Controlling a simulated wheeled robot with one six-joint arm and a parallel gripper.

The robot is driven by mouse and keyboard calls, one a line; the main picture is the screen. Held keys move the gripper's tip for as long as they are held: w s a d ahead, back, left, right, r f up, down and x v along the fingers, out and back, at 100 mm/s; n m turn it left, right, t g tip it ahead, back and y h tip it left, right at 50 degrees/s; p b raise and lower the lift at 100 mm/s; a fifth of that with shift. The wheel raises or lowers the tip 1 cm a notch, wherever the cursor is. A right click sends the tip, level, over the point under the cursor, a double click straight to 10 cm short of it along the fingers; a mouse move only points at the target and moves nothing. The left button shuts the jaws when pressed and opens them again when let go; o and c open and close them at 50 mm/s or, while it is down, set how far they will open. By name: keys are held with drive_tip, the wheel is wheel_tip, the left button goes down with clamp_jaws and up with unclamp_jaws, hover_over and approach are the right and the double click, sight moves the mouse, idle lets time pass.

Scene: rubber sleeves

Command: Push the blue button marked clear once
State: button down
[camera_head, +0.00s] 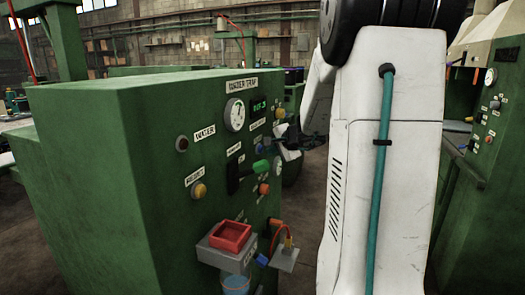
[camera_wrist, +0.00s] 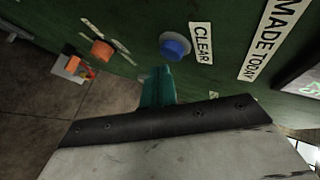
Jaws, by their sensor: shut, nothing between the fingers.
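The blue button (camera_wrist: 175,46) sits on the green panel beside a white label reading CLEAR (camera_wrist: 201,43), in the upper middle of the wrist view. In the head view a small blue button (camera_head: 259,143) shows on the machine's front panel, next to my gripper (camera_head: 277,146). My gripper's teal fingers (camera_wrist: 157,84) are shut and empty. In the wrist picture their tips appear just below the blue button; contact between them is not visible.
An orange button (camera_wrist: 102,50) sits left of the blue one in the wrist view.

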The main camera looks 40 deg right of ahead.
drive_tip(key=shift+s, duration=0.1)
drive_tip(key=s, duration=0.1)
drive_tip(key=s+d, duration=0.1)
drive_tip(key=s, duration=0.1)
drive_tip(key=s+d, duration=0.1)
drive_tip(key=shift+s, duration=0.3)
idle(1.0)
